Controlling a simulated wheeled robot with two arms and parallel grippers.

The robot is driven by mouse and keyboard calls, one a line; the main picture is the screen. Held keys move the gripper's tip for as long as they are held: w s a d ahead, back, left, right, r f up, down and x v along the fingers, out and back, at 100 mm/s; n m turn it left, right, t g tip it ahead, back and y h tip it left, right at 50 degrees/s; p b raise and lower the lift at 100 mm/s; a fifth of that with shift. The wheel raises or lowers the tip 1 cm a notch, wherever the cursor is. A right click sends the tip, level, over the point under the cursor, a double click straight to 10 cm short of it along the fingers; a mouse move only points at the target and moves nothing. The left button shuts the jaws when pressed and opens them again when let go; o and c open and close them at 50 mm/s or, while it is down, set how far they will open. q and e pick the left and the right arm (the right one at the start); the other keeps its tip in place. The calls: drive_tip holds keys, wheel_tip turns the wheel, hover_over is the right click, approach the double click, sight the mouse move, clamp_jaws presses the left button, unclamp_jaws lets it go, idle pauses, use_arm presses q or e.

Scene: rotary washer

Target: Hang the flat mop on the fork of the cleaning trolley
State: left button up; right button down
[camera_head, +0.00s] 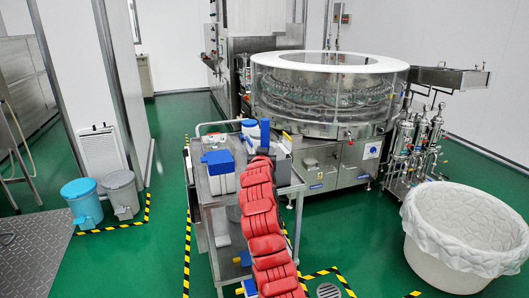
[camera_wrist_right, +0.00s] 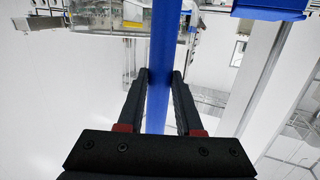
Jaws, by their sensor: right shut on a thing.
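The mop's blue handle (camera_wrist_right: 159,70) runs up the middle of the right wrist view. My right gripper (camera_wrist_right: 160,77) is shut on it, with a finger on each side. A steel trolley (camera_head: 209,205) with blue and white containers stands centre left in the head view. A red arm of mine reaches over it from the bottom and hides part of its top. The gripper, the mop's flat head and the fork cannot be made out in the head view. My left gripper is not in view.
A round glass-walled washer (camera_head: 330,98) stands behind the trolley. A white lined bin (camera_head: 455,240) stands at the right. A blue bucket (camera_head: 82,203) and a grey bucket (camera_head: 121,193) stand at the left. Green floor (camera_head: 150,262) is clear left of the trolley.

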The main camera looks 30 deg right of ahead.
drive_tip(key=shift+r, duration=0.15)
drive_tip(key=c, duration=0.5)
unclamp_jaws()
drive_tip(key=shift+s, duration=0.1)
drive_tip(key=shift+a, duration=0.1)
drive_tip(key=b+v, duration=0.3)
drive_tip(key=v, duration=1.4)
drive_tip(key=shift+s, duration=0.15)
